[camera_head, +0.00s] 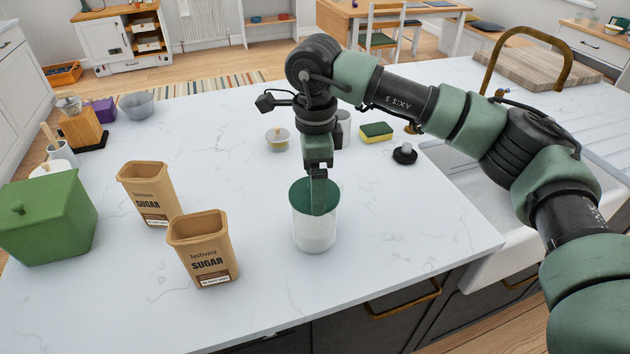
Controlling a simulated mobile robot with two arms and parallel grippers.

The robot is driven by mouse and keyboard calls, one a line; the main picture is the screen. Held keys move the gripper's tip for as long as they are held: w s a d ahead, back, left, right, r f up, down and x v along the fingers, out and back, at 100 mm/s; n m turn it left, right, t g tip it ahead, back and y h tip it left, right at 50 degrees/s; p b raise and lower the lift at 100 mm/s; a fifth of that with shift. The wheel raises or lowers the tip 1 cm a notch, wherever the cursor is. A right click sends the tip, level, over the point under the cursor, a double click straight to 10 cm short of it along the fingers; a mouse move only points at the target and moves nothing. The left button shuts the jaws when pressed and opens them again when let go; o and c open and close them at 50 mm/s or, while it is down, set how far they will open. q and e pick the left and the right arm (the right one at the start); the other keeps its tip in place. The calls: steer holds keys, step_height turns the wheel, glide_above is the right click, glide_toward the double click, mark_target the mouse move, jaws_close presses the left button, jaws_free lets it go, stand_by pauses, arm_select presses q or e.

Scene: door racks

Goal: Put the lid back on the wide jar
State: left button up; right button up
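My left gripper is out of view.
Two open sugar containers (203,249) (149,194) and a green box (50,220) stand to the left. Behind are a small lidded pot (277,139), a sponge (376,132) and a black item (405,154). The sink (485,215) lies right. The counter's front left is clear.

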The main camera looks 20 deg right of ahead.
stand_by(0.7)
steer(key=o, duration=1.2)
steer(key=shift+r, duration=0.15)
steer(key=shift+r+p, duration=1.65)
steer(key=shift+r, duration=1.75)
jaws_close()
